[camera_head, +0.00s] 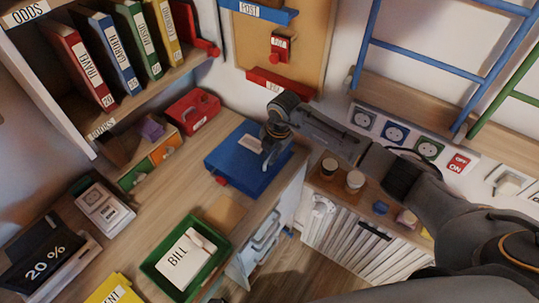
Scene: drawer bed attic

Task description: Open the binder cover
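A blue binder (232,160) lies flat on the wooden desk, and its cover looks closed. It has a white label (249,143) and a small red tab (221,180) at its front left edge. My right gripper (269,160) comes in from the right and is over the binder's right part, hiding some of it. Whether its fingers touch the cover, and how far apart they are, I cannot tell. My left gripper is not in view.
A red box (194,110) stands behind the binder. A green tray (158,266) with a BILL paper is at the front. Labelled upright binders (88,66) fill the left shelf. A lower wooden surface with jars (355,181) is at the right.

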